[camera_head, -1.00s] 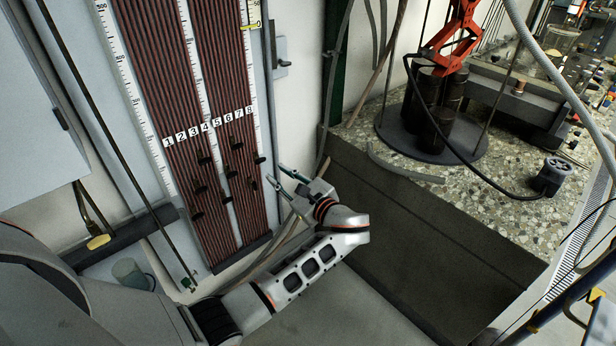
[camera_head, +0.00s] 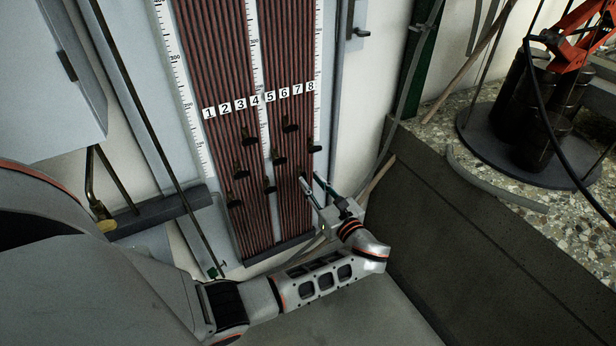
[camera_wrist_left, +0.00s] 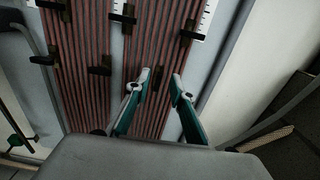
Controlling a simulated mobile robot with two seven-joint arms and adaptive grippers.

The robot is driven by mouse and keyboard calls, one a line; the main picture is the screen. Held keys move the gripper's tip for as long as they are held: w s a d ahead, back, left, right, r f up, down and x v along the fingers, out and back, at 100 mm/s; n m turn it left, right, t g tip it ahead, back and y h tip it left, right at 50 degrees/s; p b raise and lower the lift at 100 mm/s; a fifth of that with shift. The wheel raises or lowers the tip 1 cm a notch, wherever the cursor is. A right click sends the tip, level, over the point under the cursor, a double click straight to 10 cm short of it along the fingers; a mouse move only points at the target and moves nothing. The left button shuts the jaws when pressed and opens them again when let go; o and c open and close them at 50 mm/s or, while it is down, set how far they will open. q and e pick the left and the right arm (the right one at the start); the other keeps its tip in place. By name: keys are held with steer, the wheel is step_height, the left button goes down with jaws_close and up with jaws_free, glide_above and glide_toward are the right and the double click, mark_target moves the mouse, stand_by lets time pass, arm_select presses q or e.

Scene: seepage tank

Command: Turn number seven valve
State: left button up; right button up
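The number 7 label (camera_head: 297,89) is near the right end of the row. A black valve (camera_head: 302,174) low on the right side appears to line up with it, though I cannot be certain. My left gripper (camera_head: 311,179) is open and empty, its fingertips beside this valve at the board's lower right edge. In the left wrist view, the open fingers (camera_wrist_left: 160,76) point at the board; another black valve (camera_wrist_left: 193,35) shows beyond the right finger. My right gripper is out of view.
A dark concrete block (camera_head: 450,230) stands to the right of my arm. Its pebbled top holds a round dark plate (camera_head: 475,130) with black cylinders. A grey cabinet (camera_head: 45,80) is at left. A black rod (camera_head: 140,120) runs down left of the board.

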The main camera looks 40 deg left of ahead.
mark_target(305, 175)
arm_select(q)
steer(key=shift+x, duration=1.65)
steer(key=shift+f, duration=0.1)
jaws_close()
